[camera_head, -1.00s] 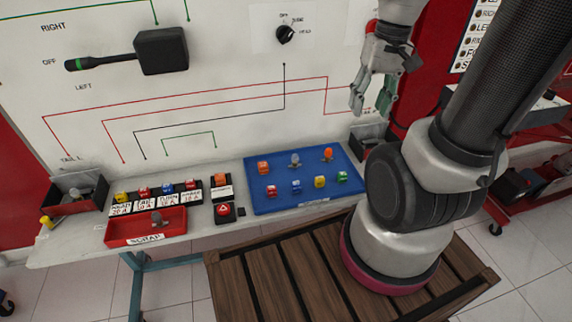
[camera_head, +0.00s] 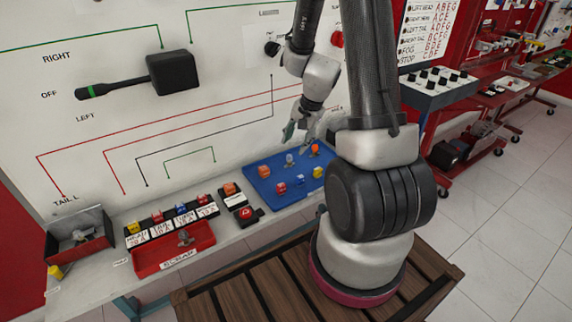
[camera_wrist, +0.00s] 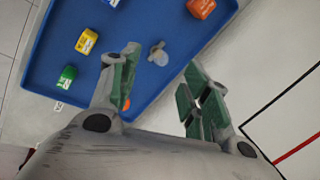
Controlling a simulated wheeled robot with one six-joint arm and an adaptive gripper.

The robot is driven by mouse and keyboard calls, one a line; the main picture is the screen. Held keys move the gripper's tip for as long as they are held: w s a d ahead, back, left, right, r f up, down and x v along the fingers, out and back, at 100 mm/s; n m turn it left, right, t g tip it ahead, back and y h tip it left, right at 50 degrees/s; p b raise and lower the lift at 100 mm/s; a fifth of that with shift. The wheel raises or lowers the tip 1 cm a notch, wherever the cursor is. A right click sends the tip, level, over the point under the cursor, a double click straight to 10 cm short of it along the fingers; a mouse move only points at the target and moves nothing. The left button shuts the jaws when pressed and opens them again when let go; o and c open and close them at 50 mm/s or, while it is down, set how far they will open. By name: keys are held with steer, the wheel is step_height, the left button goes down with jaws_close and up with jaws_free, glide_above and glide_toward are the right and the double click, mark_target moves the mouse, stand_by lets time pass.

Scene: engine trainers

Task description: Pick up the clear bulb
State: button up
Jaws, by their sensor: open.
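The clear bulb (camera_head: 289,159) stands on the blue tray (camera_head: 262,193) towards its back. In the wrist view the clear bulb (camera_wrist: 159,55) shows just past the gap between my fingertips, over the tray (camera_wrist: 45,62). My gripper (camera_head: 299,134) is above the back of the tray, open and empty. In the wrist view my gripper (camera_wrist: 163,68) has its two green-padded fingers spread, with the bulb ahead and apart from them. An orange bulb (camera_head: 315,149) stands to the right of the clear one; one finger partly hides it in the wrist view.
The tray also holds an orange block (camera_head: 264,171) and small red, blue and yellow fuses (camera_head: 317,172). The red scrap bin (camera_head: 172,262) with a greyish bulb, and a row of labelled fuses, are at left. The white wall panel (camera_head: 110,110) rises close behind.

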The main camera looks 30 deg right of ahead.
mark_target(291, 155)
steer(key=x, duration=0.7)
steer(key=shift+w+d+f, duration=0.15)
steer(key=shift+w+f, duration=0.15)
steer(key=shift+w, duration=0.1)
steer(key=c, duration=0.9)
